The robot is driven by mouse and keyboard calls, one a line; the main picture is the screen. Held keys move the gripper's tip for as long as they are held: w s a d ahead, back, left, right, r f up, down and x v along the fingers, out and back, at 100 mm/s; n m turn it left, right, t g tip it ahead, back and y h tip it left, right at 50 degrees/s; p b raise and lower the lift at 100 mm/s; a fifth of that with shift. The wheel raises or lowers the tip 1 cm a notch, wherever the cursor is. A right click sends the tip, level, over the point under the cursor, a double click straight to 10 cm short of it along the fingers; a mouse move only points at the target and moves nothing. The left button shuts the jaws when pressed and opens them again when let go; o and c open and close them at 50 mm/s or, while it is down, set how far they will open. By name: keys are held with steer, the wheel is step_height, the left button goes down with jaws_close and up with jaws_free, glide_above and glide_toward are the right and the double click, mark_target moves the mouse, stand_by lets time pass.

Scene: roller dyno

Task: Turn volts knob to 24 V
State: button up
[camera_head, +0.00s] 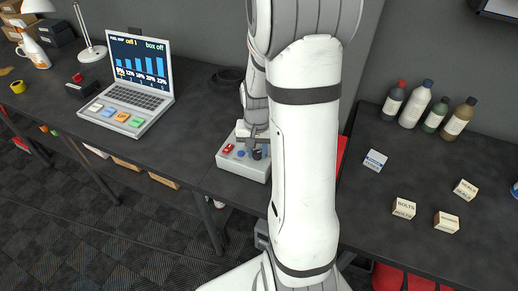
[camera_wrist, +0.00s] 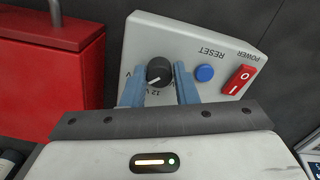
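The volts knob (camera_wrist: 159,72) is a round black dial with a white pointer line, on the light grey control box (camera_wrist: 165,30). In the wrist view its label is partly hidden; "12 V" shows at the near side. My gripper (camera_wrist: 162,80) has its two blue fingers on either side of the knob, apart from each other; whether they touch it is unclear. In the head view the grey box (camera_head: 235,163) stands on the dark bench, with the gripper over its right part and my arm partly in front. The knob (camera_head: 257,154) shows as a small dark spot there.
Beside the knob are a blue RESET button (camera_wrist: 204,73) and a red POWER rocker switch (camera_wrist: 240,80). A red box (camera_wrist: 60,70) stands close to the left. A laptop (camera_head: 132,85), bottles (camera_head: 415,104) and small labelled boxes (camera_head: 404,208) are on the benches.

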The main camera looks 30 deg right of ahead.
mark_target(257, 152)
steer(key=c, duration=0.5)
steer(key=shift+n+b, duration=0.4)
steer(key=shift+n, duration=0.3)
steer(key=shift+c, duration=0.2)
steer(key=o, duration=1)
steer(key=shift+r+b, duration=0.55)
steer(key=shift+r, duration=3.4)
